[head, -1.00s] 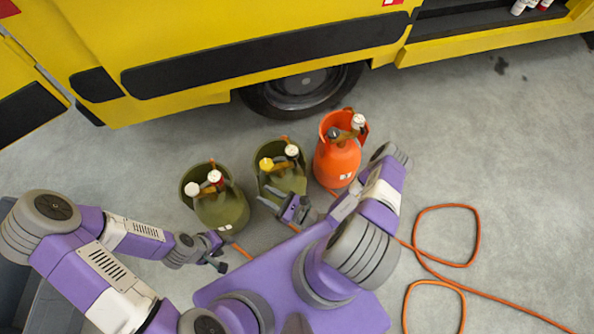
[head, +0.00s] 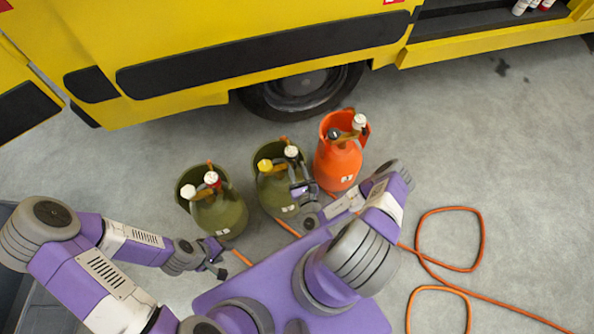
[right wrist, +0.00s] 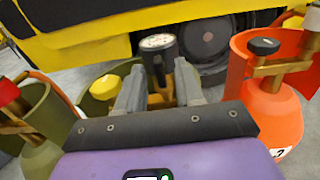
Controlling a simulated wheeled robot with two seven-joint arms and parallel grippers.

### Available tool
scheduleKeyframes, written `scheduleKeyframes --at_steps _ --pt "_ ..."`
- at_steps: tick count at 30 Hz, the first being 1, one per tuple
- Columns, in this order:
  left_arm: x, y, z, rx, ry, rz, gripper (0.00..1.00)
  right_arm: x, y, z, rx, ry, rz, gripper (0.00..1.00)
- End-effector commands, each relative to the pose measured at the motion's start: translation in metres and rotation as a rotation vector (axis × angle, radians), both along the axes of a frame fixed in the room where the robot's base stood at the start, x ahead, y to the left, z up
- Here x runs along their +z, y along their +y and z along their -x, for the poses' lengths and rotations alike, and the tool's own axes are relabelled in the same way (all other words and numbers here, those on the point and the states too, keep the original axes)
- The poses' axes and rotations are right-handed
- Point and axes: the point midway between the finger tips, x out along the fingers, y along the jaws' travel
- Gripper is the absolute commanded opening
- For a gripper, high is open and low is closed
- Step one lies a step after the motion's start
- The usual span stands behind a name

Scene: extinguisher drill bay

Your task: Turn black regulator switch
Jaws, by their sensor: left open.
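The black regulator switch (right wrist: 160,62), with a pale round top face, stands on the middle green cylinder (head: 277,192). It also shows in the head view (head: 291,152). My right gripper (right wrist: 159,82) points at it with one finger on either side. The fingers look apart, and I cannot tell whether they touch it. In the head view my right gripper (head: 301,178) is over the right side of this cylinder. My left gripper (head: 221,264) is open and empty, below the left green cylinder (head: 224,214). A yellow knob (right wrist: 104,86) sits left of the switch.
An orange cylinder (head: 338,165) with a black knob (right wrist: 263,46) stands close on the right. The left green cylinder has a red knob (head: 211,177) and a white one. A yellow vehicle (head: 200,40) stands behind. An orange hose (head: 449,209) lies on open floor at right.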

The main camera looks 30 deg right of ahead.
Motion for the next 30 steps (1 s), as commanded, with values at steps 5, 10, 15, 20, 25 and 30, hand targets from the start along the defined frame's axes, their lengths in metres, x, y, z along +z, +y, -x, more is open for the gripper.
scheduleKeyframes --at_steps 5,10,15,20,25,30 --pt "-0.0001 0.0 0.0 0.0 0.0 0.0 0.43 0.0003 -0.0002 -0.0013 0.0 0.0 0.0 0.36" --pt "0.0 0.0 0.0001 0.0 0.0 0.0 0.43 0.0004 -0.0001 -0.0011 0.001 0.0 0.0 0.22" --pt "0.0 0.0 0.0001 0.0 0.0 0.0 0.43 0.0003 0.0001 -0.001 0.001 0.0 0.0 0.0" --pt "0.0 0.0 0.0 0.0 0.0 0.0 0.43 0.0002 0.0001 -0.0009 0.001 0.0 -0.001 0.0" --pt "0.0009 0.0 0.0001 0.0 0.0 0.0 0.43 0.0004 0.0001 -0.0008 0.001 -0.004 -0.017 0.0" --pt "0.0037 0.0 0.0 0.0 0.0 0.0 0.43 0.0006 0.0002 -0.0007 0.002 -0.018 -0.077 0.0"
